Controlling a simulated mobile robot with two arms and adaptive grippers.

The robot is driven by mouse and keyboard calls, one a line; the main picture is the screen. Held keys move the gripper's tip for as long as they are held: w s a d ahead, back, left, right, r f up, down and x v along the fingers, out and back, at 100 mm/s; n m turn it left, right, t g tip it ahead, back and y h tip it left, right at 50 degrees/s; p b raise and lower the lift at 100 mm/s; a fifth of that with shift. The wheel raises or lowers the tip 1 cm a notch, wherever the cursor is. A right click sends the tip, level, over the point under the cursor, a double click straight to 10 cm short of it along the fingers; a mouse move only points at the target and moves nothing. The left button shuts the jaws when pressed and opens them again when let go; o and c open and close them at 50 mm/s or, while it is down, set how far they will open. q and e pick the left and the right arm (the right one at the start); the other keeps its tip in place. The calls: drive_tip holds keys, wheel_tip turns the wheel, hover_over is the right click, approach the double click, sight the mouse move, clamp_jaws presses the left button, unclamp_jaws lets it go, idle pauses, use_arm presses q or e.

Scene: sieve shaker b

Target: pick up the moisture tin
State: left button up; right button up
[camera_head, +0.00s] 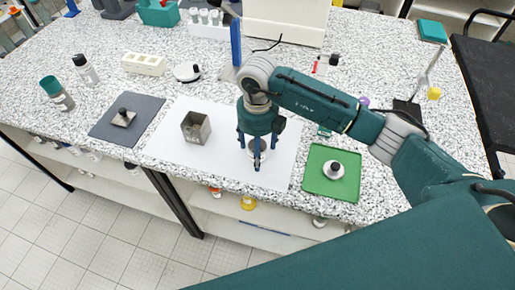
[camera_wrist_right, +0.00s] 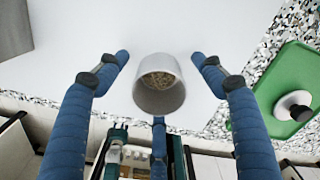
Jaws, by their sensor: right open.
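The moisture tin (camera_wrist_right: 160,97) is a small pale cylinder, open at the top, with brown grainy stuff inside. In the right wrist view it stands on the white sheet. In the head view only bits of the tin show between my fingers. My right gripper (camera_head: 257,150) points down over the tin. In the right wrist view my right gripper (camera_wrist_right: 160,72) is open, with blue fingers spread left, right and below the tin. I see gaps between the side fingers and the tin. My left gripper is not in view.
A green tray (camera_head: 315,184) with a black-knobbed disc (camera_head: 333,169) lies right of the gripper. A grey metal box (camera_head: 196,128) stands on the white sheet (camera_head: 225,165) to the left. A dark mat (camera_head: 112,131) with a knobbed plate lies farther left. The bench's front edge is near.

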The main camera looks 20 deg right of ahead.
drive_tip(key=shift+f, duration=0.1)
drive_tip(key=c, duration=1)
